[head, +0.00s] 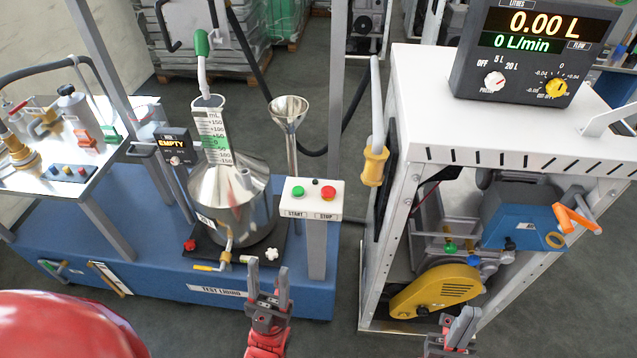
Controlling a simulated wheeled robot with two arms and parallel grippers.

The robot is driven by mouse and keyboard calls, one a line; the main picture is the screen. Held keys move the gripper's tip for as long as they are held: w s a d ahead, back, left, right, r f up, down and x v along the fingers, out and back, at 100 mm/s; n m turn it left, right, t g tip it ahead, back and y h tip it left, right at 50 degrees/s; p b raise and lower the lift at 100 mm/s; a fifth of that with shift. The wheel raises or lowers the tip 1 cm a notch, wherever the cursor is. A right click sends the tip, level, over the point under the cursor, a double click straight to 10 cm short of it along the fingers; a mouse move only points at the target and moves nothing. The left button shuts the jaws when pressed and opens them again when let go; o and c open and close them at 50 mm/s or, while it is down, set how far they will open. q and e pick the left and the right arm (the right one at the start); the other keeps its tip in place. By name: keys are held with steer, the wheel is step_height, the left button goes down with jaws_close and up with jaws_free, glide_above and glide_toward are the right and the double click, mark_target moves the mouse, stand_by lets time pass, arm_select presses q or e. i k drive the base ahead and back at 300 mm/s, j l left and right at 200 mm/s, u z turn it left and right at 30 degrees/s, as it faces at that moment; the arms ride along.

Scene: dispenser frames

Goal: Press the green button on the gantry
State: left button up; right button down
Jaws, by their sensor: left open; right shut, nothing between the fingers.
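The green button (298,191) sits above the word START on a small white control box (312,208), with a red STOP button (327,193) to its right. The box stands on a grey post at the front right of the blue base. My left gripper (268,272) is open and empty, pointing up the picture, below and left of the box and apart from it. My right gripper (459,317) is shut and empty at the bottom right, in front of the white dispenser cabinet.
A steel vessel (230,208) with a graduated neck stands left of the box, a funnel (289,110) behind it. The white cabinet (480,135) with a hanging yellow-handled nozzle (374,165) stands right. Grey floor shows between base and cabinet.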

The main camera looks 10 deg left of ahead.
mark_target(297, 191)
steer(key=j+z, duration=0.15)
steer(key=j, duration=0.65)
steer(key=j+z, duration=0.2)
steer(key=j, duration=0.6)
steer(key=k, duration=0.05)
